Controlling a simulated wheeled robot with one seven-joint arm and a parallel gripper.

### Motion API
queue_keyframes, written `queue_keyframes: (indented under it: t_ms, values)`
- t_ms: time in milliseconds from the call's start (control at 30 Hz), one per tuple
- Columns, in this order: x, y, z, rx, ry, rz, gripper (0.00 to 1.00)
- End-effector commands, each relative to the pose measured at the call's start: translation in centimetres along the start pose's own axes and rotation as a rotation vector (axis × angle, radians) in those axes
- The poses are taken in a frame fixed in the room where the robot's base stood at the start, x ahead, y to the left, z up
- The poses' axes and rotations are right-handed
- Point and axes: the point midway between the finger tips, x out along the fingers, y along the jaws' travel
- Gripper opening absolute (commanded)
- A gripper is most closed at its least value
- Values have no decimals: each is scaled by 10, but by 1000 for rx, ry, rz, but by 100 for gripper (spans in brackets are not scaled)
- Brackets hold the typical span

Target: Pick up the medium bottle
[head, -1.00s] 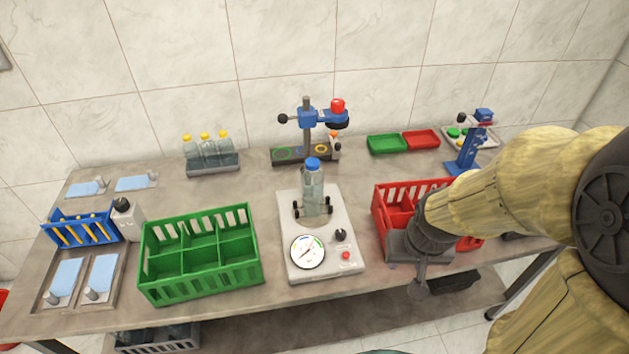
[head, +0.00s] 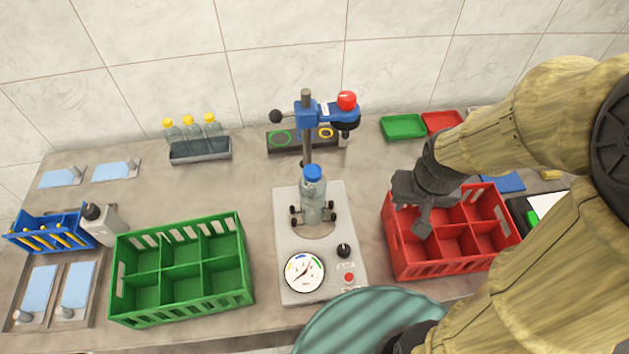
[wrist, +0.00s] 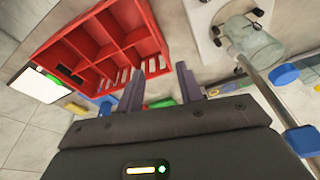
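A clear bottle with a blue cap (head: 313,188) stands upright on the white gauge device (head: 285,245), between small black rollers. It also shows in the wrist view as the clear bottle (wrist: 252,42) at the upper right. Several smaller-looking bottles with yellow caps (head: 192,133) stand in a grey rack at the back left. The pictures do not label which bottle is medium. My gripper (head: 420,222) is above the red crate, right of the blue-capped bottle and apart from it. In the wrist view its two fingers (wrist: 160,88) are spread with nothing between them.
The red crate (head: 400,255) with empty compartments lies below my gripper. A blue clamp stand with a red knob (head: 320,115) rises behind the bottle. An empty green crate (head: 125,290) is at the left. Green (head: 403,126) and red trays (head: 441,122) lie at the back.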

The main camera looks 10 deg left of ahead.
Motion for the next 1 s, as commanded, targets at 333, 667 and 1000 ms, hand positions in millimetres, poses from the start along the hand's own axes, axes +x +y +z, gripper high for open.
queue_keyframes:
  t_ms: [333, 667, 1000]
  values:
    - [0, 0, 0, 0, 0, 0, 36]
    - [-16, -24, -26, 23, -34, -12, 87]
    - [-61, -166, -96, 156, -194, 2, 87]
